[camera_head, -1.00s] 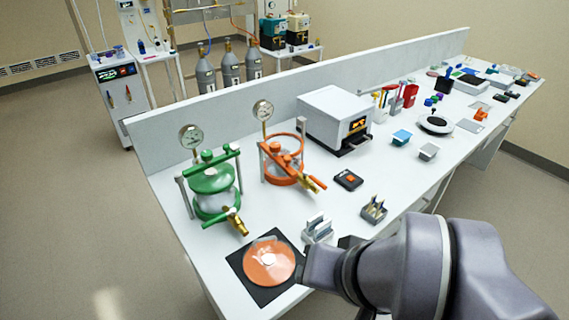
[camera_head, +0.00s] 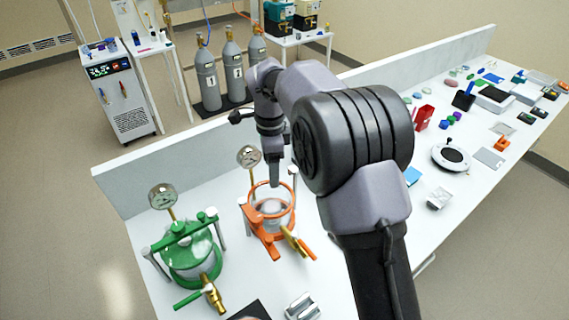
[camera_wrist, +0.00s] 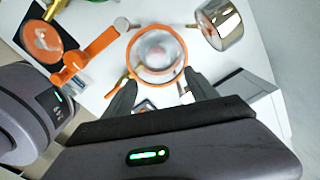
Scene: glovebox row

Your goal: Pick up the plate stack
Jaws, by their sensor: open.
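The orange-rimmed jar (camera_head: 272,208) stands open on the bench in the head view, with its rim and clear wall seen from above in the wrist view (camera_wrist: 183,52). Pale, clear round contents, seemingly the plate stack (camera_wrist: 157,50), lie inside; single plates cannot be told apart. My gripper (camera_wrist: 160,92) is open and empty, its two fingers spread at the near side of the jar in the wrist view. In the head view my gripper (camera_head: 275,172) points down above the jar, over its rear part. The orange round lid (camera_wrist: 42,40) lies on a dark mat in the wrist view.
A closed green jar (camera_head: 192,250) with a brass valve stands left of the orange jar. A gauge (camera_head: 249,157) rises behind the orange jar. An orange clamp arm (camera_wrist: 95,50) sticks out beside the jar. A metal holder (camera_head: 302,306) stands in front.

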